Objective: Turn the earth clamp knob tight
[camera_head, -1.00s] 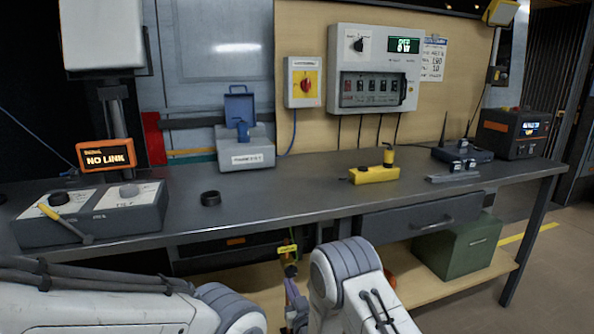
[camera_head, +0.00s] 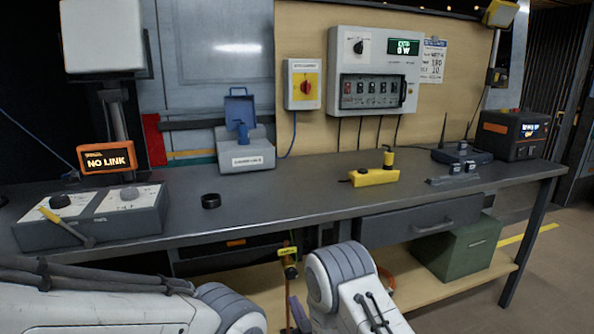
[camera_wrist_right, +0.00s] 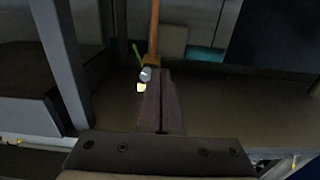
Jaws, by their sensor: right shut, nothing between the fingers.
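The earth clamp (camera_head: 290,269) is a small dark piece on a thin upright copper rod below the bench's front edge, with a yellow tag (camera_head: 287,251) above it. In the right wrist view the copper rod (camera_wrist_right: 154,35) rises at the top centre, and a silver knob (camera_wrist_right: 146,75) shows just beyond my fingertips. My right gripper (camera_head: 297,304) is low in the head view, just below and right of the clamp. Its dark fingers are closed together with nothing between them in the wrist view (camera_wrist_right: 158,78). I cannot tell whether they touch the knob. My left gripper is out of view.
The grey bench (camera_head: 300,196) runs above the clamp, with a drawer (camera_head: 408,224) to the right. A green box (camera_head: 458,248) stands on the wooden lower shelf (camera_head: 430,285). A bench leg (camera_head: 530,245) stands at the right end. A sign (camera_head: 107,158) reads NO LINK.

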